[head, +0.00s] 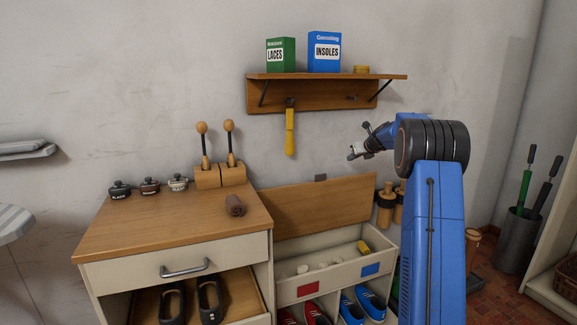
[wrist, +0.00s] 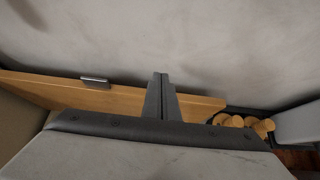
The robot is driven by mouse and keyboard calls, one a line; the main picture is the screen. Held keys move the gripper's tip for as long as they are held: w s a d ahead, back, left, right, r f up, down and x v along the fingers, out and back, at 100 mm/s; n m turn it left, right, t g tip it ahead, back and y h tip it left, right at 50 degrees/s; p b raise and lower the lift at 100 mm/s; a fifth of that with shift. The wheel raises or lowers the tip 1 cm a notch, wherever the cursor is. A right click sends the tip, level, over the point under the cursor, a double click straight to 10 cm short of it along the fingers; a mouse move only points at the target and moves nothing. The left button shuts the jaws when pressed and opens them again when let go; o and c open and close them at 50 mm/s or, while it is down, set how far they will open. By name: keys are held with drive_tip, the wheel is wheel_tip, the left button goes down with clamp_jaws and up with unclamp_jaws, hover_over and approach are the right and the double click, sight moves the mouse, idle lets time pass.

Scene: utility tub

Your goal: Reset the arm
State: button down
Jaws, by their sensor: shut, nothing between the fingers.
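My blue arm (head: 435,220) rises at the right of the head view, bent at a dark ribbed joint. My gripper (head: 354,152) points left in front of the wall, below the right part of the wall shelf and above the open bin's raised lid. In the wrist view, the fingers of my gripper (wrist: 161,95) are together with nothing between them. The lid (wrist: 50,90) shows behind them.
The wall shelf (head: 325,92) carries green and blue boxes. The open bin (head: 335,275) stands beside the cabinet. A pot (head: 515,238) holds long handles.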

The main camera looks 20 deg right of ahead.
drive_tip(key=s+a+r+n+g+y, duration=0.1)
drive_tip(key=s+a+r+n+g, duration=0.15)
drive_tip(key=s+a+n, duration=0.95)
drive_tip(key=s+a+r+n+g, duration=0.1)
drive_tip(key=s+a+r+n, duration=0.35)
drive_tip(key=s+a, duration=1.3)
drive_tip(key=s+a+f+n+g, duration=0.1)
drive_tip(key=s+a+f+n, duration=0.15)
drive_tip(key=s, duration=0.35)
drive_tip(key=s+a+f+n, duration=0.1)
drive_tip(key=s+a+n, duration=0.1)
drive_tip(key=s+n, duration=0.3)
drive_tip(key=s+a+f+n+g, duration=0.1)
drive_tip(key=s+a+f+n, duration=0.15)
drive_tip(key=s, duration=0.45)
drive_tip(key=s+f+n, duration=0.4)
drive_tip(key=s+f, duration=0.1)
drive_tip(key=s, duration=0.5)
drive_tip(key=s+a+f+n+h, duration=0.1)
drive_tip(key=s+f+n, duration=0.4)
drive_tip(key=s, duration=0.5)
drive_tip(key=shift+a+g, duration=0.25)
drive_tip(key=shift+g, duration=0.1)
